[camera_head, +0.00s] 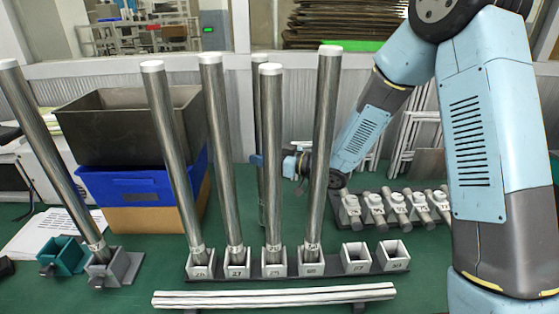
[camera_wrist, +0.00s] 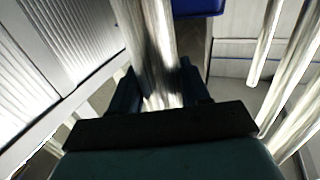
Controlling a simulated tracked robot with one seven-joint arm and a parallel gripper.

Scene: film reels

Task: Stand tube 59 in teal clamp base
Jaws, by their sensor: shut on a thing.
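My gripper (camera_head: 257,160) is behind the row of standing tubes, shut on a long shiny metal tube (camera_head: 256,115). The tube is held upright, partly hidden by a tube in front; no number can be read on it. In the wrist view the tube (camera_wrist: 146,30) runs between the dark fingers (camera_wrist: 160,82). The teal clamp base (camera_head: 62,256) stands at the far left of the table with its socket empty. It is far to the left of my gripper and nearer the camera.
A grey clamp base (camera_head: 113,270) beside the teal one holds a leaning tube (camera_head: 45,150). A rack (camera_head: 225,271) holds several tubes, with two empty sockets at right. A striped bar (camera_head: 275,298) lies in front. A blue crate (camera_head: 140,186) stands behind left; small clamps (camera_head: 373,210) stand right.

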